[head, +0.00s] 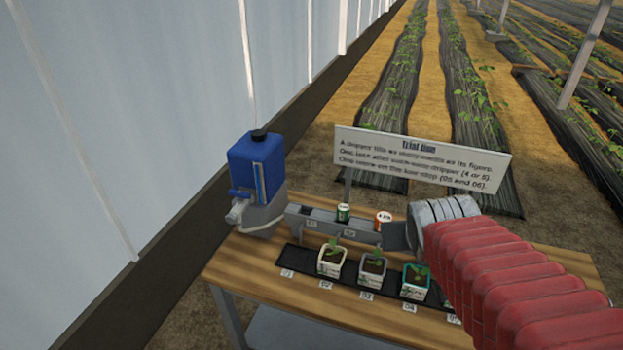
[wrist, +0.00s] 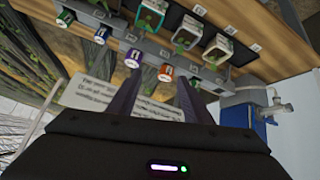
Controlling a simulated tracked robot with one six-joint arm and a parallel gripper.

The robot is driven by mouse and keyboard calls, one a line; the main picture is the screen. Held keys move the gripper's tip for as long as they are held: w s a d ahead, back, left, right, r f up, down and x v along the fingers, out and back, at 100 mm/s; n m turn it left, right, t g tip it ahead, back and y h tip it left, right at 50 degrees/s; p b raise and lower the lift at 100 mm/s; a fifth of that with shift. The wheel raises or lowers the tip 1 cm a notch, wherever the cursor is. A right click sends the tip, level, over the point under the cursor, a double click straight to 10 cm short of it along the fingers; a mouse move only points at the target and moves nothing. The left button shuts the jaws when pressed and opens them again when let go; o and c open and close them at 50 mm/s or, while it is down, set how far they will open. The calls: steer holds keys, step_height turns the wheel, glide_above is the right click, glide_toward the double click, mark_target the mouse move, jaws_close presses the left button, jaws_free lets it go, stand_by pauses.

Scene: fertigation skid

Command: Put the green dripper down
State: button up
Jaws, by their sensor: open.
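A green dripper (head: 344,212) with a pale top stands upright on the grey rail in the head view, left of an orange dripper (head: 383,219). Orange and blue drippers stand nearer the fingers.
The grey rail (head: 305,219) runs along the wooden table (head: 232,268). A blue tank (head: 257,160) stands at its left end. Potted seedlings stand in front on a black strip (head: 298,256); a white sign (head: 420,157) stands behind. My arm covers the table's right side.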

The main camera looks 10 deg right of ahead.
steer(key=s+a+r+n+g+y, duration=0.1)
steer(key=s+a+r+n+y, duration=0.1)
steer(key=s+a, duration=0.7)
steer(key=a+y, duration=0.1)
steer(key=a, duration=0.3)
steer(key=shift+a+r+g, duration=0.15)
steer(key=shift+a+g, duration=0.15)
steer(key=shift+a, duration=0.05)
steer(key=shift+s, duration=0.2)
